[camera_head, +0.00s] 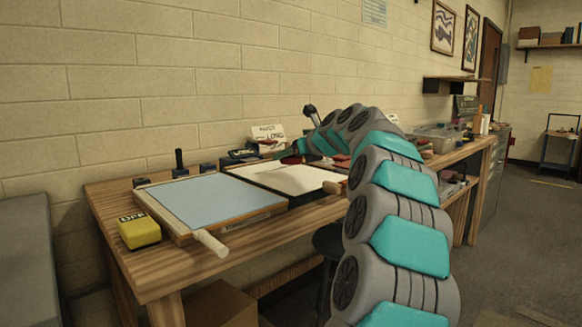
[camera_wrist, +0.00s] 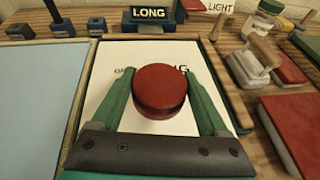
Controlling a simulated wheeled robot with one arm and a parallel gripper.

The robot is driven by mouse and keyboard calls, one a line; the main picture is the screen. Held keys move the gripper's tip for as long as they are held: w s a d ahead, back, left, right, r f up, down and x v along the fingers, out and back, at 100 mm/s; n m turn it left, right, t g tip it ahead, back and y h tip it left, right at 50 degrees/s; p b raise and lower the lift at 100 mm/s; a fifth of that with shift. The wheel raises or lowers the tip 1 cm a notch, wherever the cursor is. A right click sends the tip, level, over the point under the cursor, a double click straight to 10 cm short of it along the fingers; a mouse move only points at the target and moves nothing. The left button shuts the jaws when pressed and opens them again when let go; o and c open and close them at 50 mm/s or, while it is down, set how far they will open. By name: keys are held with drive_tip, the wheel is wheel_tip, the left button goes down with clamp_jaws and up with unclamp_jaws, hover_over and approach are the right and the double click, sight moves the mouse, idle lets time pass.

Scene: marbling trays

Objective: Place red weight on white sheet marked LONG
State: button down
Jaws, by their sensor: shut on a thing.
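A round red weight (camera_wrist: 159,88) is between the two green fingers of my gripper (camera_wrist: 160,98) in the wrist view. My gripper is shut on it. The white sheet (camera_wrist: 110,88) lies in a tray under the weight, with dark printed letters partly hidden behind the weight, ending in "NG". In the wrist view I cannot tell whether the weight touches the sheet or is held just above it. In the head view the sheet (camera_head: 265,175) shows right of the blue tray, and my gripper (camera_head: 292,158) with the dark red weight is over its far edge.
A dark block labelled LONG (camera_wrist: 149,14) stands behind the sheet. A blue tray (camera_head: 210,202) lies to the left, with a yellow block (camera_head: 138,231) at its corner. Several blocks, a LIGHT card (camera_wrist: 221,6) and wood-handled tools (camera_wrist: 262,50) crowd the right and back.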

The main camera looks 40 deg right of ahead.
sight(291, 175)
drive_tip(key=shift+d+f+b, duration=0.1)
drive_tip(key=shift+f+b, duration=0.2)
drive_tip(key=shift+f, duration=1.4)
unclamp_jaws()
drive_tip(key=shift+f, duration=0.1)
drive_tip(key=v, duration=1.2)
